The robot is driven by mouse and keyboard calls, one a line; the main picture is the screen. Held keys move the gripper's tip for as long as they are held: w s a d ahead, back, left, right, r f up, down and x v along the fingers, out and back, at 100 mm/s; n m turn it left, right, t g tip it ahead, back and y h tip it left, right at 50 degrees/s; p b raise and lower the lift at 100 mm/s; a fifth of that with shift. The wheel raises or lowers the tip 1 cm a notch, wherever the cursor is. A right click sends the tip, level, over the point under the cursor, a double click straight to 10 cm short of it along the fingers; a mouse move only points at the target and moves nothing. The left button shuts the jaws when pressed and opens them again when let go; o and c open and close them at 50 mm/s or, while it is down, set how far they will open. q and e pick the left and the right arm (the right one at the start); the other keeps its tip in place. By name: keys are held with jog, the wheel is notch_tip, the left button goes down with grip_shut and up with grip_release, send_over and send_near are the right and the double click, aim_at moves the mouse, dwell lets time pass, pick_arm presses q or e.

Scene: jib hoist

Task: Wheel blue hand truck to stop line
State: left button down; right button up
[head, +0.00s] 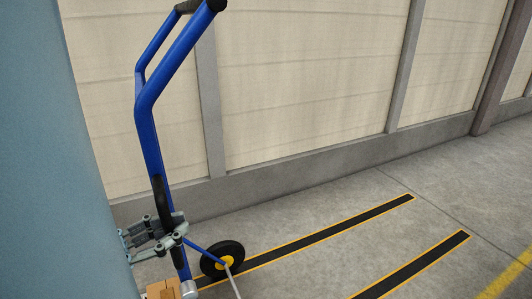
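The blue hand truck (146,118) stands at the left in the head view, its frame leaning and its black-gripped handles at the top. One black wheel with a yellow hub (222,260) shows on the floor. My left gripper (168,234) has its fingers around the lower part of the blue upright and looks shut on it. Its arm is mostly hidden. A yellow floor stripe (508,281) lies at the lower right; I cannot tell if it is the stop line. My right gripper is not in view.
Two black floor strips with yellow edges (345,228) (425,262) run from near the truck toward the right. A panelled wall (300,85) with grey posts stands behind. A brown box (162,290) is at the truck's foot. The floor between the strips is clear.

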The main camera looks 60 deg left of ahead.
pick_arm(q)
jog(key=shift+s+p, duration=0.75)
jog(key=shift+s, duration=0.95)
jog(key=c, duration=2)
grip_release()
jog(key=shift+c, duration=0.2)
jog(key=o, duration=0.8)
